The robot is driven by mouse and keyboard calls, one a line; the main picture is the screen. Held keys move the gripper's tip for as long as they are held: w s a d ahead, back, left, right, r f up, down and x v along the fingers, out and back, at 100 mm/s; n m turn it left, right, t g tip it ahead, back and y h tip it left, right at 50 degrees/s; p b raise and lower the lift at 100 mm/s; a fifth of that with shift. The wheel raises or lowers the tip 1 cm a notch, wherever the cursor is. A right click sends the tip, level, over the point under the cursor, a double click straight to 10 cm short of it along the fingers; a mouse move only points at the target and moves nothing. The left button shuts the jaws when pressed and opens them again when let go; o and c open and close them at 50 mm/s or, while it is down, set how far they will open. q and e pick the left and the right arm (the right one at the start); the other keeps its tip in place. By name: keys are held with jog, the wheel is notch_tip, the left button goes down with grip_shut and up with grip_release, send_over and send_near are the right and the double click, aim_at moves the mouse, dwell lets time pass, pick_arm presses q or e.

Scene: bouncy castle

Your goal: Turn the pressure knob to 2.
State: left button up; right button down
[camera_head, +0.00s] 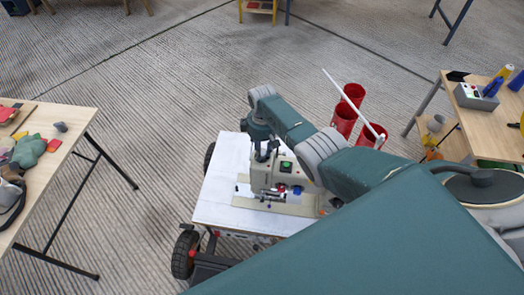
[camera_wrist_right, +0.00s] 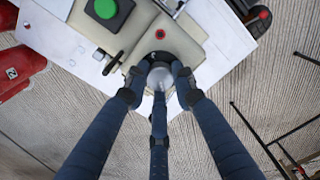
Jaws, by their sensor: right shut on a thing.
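A beige sewing machine (camera_head: 262,180) with a green button stands on a white-topped cart (camera_head: 215,190) in the head view. In the right wrist view the machine's body (camera_wrist_right: 185,45) carries a green button (camera_wrist_right: 105,7) and a small red-centred button (camera_wrist_right: 160,34). A grey round knob (camera_wrist_right: 160,76) sits at the machine's end. My right gripper (camera_head: 266,153) is at the top of the machine, its three fingers closed around the knob. The fingers partly cover the knob, and no number on it is readable. My left gripper is not in view.
Red buckets (camera_head: 343,118) stand on the floor behind the cart, with a white rod across them. A wooden table (camera_head: 505,100) with tools is at the right, another (camera_head: 70,112) with coloured pieces at the left. Open floor lies between the left table and cart.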

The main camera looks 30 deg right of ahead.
aim_at(262, 153)
jog(key=shift+s+n, duration=0.15)
jog(key=shift+n, duration=0.55)
jog(key=c, duration=1.4)
grip_release()
jog(key=shift+c, duration=0.2)
jog(key=shift+r, duration=0.1)
jog(key=shift+r, duration=0.6)
notch_tip(262, 153, up, 11)
jog(key=shift+f, duration=0.2)
jog(key=shift+f, duration=0.1)
